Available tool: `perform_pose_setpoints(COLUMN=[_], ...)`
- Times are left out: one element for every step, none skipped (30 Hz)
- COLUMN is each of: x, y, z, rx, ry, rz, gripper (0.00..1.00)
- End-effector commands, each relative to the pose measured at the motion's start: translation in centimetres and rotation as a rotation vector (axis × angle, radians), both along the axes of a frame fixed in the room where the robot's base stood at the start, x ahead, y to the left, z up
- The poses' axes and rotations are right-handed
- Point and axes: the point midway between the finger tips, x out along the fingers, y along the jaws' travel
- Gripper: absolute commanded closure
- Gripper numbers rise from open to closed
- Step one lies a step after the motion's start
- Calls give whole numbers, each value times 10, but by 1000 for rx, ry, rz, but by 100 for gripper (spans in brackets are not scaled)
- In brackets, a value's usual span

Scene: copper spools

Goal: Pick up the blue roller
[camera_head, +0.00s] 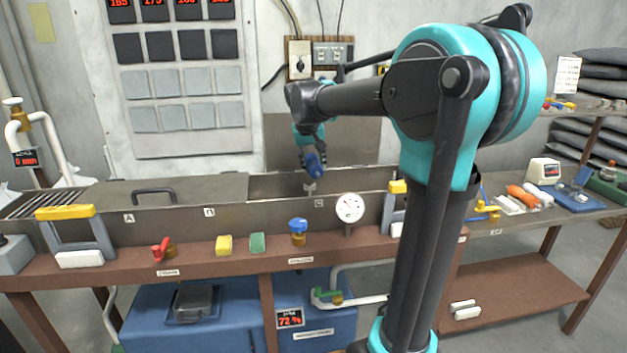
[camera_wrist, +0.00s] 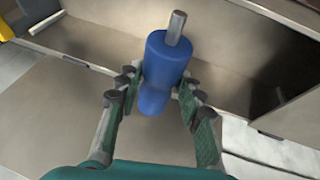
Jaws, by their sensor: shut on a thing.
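The blue roller (camera_wrist: 166,62) is a smooth blue cylinder with a grey metal shaft (camera_wrist: 176,27) sticking out of its far end. In the wrist view it lies between the two fingers of my gripper (camera_wrist: 160,88), which is shut on it. In the head view the blue roller (camera_head: 315,165) shows under the gripper (camera_head: 311,150), tilted, above the metal trough near the back wall. The fingers hide parts of its sides. Whether its lower end touches anything is not clear.
A metal trough (camera_head: 270,213) runs along the bench, with a handled lid (camera_head: 150,195) at left. A dial gauge (camera_head: 349,207) and a blue-topped valve (camera_head: 298,228) stand on the front ledge. A panel (camera_head: 190,90) stands behind. A side table (camera_head: 560,215) holds several items.

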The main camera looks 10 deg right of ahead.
Motion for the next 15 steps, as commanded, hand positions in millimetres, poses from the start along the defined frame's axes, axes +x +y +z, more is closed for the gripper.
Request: perform_pose_setpoints(x=[-12, -18, -27, -33, -39, -48, -55, -62, -71, -79, -86, -96, -103, -111, -120], y=[0, 0, 0, 0, 0, 0, 0, 0, 0, 0, 0, 0, 0, 0, 0], z=[0, -1, -1, -1, -1, -1, -1, -2, -1, -1, -1, -1, -1, -2, -2], rx=[0, 0, 0, 0, 0, 0, -1, -1, -1, -1, 0, 0, 0, -1, -1], ry=[0, 0, 0, 0, 0, 0, 0, 0, 0, 0, 0, 0, 0, 0, 1], rz=[1, 0, 0, 0, 1, 1, 2, 2, 2, 2, 1, 1, 1, 2, 3], gripper=[100, 100, 100, 100, 100, 100, 100, 100, 100, 100, 100, 100, 100, 100, 100])
